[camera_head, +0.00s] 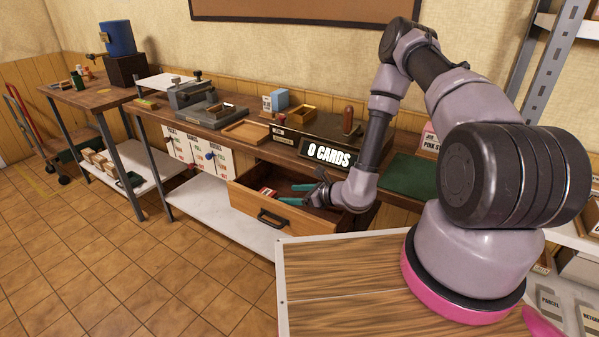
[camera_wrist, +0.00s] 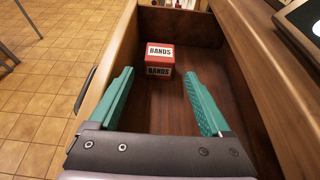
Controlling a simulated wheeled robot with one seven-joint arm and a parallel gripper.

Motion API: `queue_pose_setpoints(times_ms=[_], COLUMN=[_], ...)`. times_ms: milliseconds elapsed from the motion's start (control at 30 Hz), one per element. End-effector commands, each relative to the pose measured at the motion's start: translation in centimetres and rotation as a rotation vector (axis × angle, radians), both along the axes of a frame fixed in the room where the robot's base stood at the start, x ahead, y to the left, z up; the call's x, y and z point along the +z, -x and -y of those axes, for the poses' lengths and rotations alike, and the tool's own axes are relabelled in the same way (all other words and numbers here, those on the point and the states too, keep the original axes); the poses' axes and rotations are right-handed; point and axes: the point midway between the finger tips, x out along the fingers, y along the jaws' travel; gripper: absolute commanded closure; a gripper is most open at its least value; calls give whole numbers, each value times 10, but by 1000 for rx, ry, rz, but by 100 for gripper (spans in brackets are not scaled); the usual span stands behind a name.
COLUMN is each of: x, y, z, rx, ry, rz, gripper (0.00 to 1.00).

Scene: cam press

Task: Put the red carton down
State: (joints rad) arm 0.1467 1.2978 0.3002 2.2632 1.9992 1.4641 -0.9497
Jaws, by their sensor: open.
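The red carton (camera_wrist: 160,60), with white labels reading BANDS, sits on the floor of the open wooden drawer (camera_wrist: 218,100), towards its far end in the wrist view. In the head view the carton (camera_head: 267,192) shows partly above the drawer front, left of my fingers. My gripper (camera_wrist: 158,82) is open, with its two teal fingers apart and nothing between the pads. The fingers point at the carton from inside the drawer, and a gap shows between their tips and it. In the head view my gripper (camera_head: 290,194) is over the drawer's right part.
The drawer front with its dark handle (camera_head: 270,217) sticks out from the workbench. A green mat (camera_head: 408,174) lies to the right. Bare drawer floor surrounds the carton's near side.

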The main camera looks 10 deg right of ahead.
Motion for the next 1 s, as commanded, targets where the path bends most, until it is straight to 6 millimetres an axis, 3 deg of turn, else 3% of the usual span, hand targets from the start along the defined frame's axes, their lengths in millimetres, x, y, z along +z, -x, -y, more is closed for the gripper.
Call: queue_pose_setpoints(times_ms=[200,333,433,567,800,1000], x=[3,28,72,145,254,320], y=[0,-8,-15,-14,20,62], z=[1,-3,-9,-16,-14,5], rx=[6,57,155,340,672,912], ry=[-1,-10,-16,-2,123,322], rz=[5,49,125,249,437,565], gripper=[18,18,18,18,18,18])
